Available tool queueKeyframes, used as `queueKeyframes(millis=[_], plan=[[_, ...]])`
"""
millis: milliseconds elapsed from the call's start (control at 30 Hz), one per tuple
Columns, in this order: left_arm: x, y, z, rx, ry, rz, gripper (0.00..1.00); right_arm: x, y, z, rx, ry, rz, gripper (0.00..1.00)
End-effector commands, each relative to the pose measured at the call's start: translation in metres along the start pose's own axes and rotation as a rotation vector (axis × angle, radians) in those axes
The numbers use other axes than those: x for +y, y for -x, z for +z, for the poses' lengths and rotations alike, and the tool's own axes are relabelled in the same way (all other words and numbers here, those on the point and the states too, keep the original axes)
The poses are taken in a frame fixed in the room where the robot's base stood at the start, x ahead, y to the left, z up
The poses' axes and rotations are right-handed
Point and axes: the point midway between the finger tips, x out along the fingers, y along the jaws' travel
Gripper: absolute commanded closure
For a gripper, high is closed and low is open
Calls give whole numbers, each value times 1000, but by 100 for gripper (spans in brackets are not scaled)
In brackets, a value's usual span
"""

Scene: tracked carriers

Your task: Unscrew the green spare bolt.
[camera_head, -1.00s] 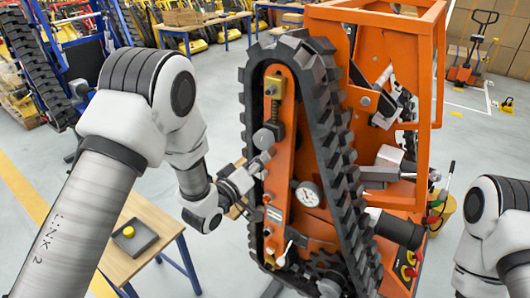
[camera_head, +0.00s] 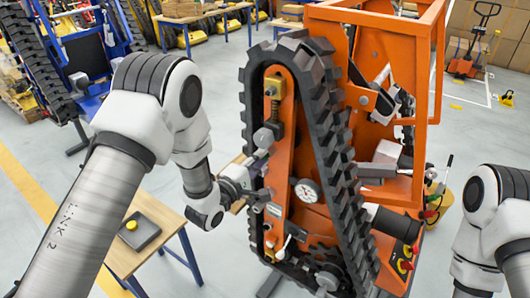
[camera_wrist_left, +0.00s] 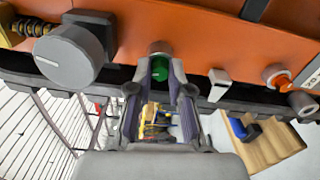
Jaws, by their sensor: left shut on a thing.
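The green spare bolt (camera_wrist_left: 159,72) sits at the orange side plate (camera_head: 284,175) of the tracked carrier, just below a round grey boss in the left wrist view. My left gripper (camera_wrist_left: 160,78) has its two fingers on either side of the bolt and is shut on it. In the head view my left gripper (camera_head: 257,172) reaches the plate's left edge, and the fingers largely hide the bolt there. My right arm shows at the right edge of the head view, but its gripper is out of view.
A large grey knob (camera_wrist_left: 70,57) protrudes left of the bolt, and a small light block (camera_wrist_left: 219,84) is to its right. The black rubber track (camera_head: 325,130) surrounds the plate. A dial gauge (camera_head: 307,191) is nearby. A wooden table (camera_head: 128,258) bears a dark tray with a yellow button.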

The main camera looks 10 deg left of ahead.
Motion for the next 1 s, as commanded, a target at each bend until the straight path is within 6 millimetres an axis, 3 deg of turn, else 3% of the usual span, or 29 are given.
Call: queueKeyframes(millis=[167, 500, 767, 800, 833, 1000], plan=[[2, 0, 0, 0, 81, 0, 100, 0, 5, 0, 0, 0, 0, 60], [3, 0, 0, 0, 786, 0, 100, 0, 30, 0, 0, 0, 0, 60], [0, 0, 0, -1, 850, 1, 100, 0, 29, 0, 0, 0, 0, 60], [0, 0, 0, -1, 849, 1, 70, 0, 29, 0, 0, 0, 0, 60], [0, 0, 0, -1, 849, 1, 65, 0, 29, 0, 0, 0, 0, 60], [0, 0, 0, 0, 848, 1, 65, 0, 29, 0, 0, 0, 0, 60]])
